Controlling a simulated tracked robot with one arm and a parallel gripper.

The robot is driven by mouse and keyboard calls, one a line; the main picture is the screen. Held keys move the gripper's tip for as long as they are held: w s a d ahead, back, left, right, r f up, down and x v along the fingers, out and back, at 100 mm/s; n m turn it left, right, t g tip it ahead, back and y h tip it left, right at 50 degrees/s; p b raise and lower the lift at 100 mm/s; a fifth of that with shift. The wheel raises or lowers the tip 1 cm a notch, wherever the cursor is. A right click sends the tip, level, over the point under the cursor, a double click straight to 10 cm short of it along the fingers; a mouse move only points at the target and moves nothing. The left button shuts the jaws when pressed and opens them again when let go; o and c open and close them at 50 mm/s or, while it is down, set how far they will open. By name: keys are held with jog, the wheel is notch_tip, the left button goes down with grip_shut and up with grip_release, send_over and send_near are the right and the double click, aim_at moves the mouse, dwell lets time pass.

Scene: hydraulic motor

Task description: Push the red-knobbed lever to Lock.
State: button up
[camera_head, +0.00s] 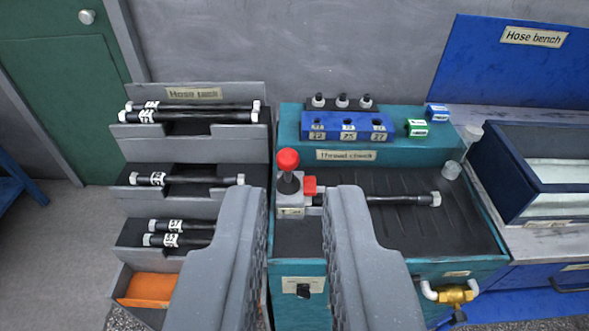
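The red-knobbed lever (288,161) stands up from a light grey block on the teal thread check bench (290,117), left of the bench's middle. Its round red knob is on top of a short dark stem. A small red piece sits on the block just right of the stem. A label (291,212) is on the block's front, too small to read. My gripper (296,195) is open, its two grey fingers in the foreground. In the picture the lever shows between the fingertips and just beyond them; I cannot tell the distance. Nothing is between the fingers.
A black hose (400,200) lies right of the lever block. A blue holder (345,128) with several labelled slots stands behind. The hose rack (190,150) is on the left, the hose bench (535,215) on the right. A brass valve (456,295) is at the lower right.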

jog(key=shift+w+d+n+h, duration=0.1)
jog(key=shift+w+n+h, duration=0.2)
jog(key=shift+w, duration=0.15)
grip_shut()
jog(key=w+f+n+t+h+p, duration=0.2)
jog(key=w+f+n+p, duration=0.55)
jog(key=w+n, duration=0.9)
notch_tip(320, 180, down, 21)
jog(key=s+d+n+g+y+p, duration=0.1)
jog(key=d+n+g+y+p, duration=0.1)
jog(key=n, duration=1.9)
jog(key=g+y+p, duration=0.1)
jog(key=y, duration=0.1)
jog(key=shift+s+r+g+y+p, duration=0.2)
jog(key=shift+s+g+y+p, duration=0.1)
jog(key=shift+s+p, duration=0.1)
jog(key=shift+n, duration=0.25)
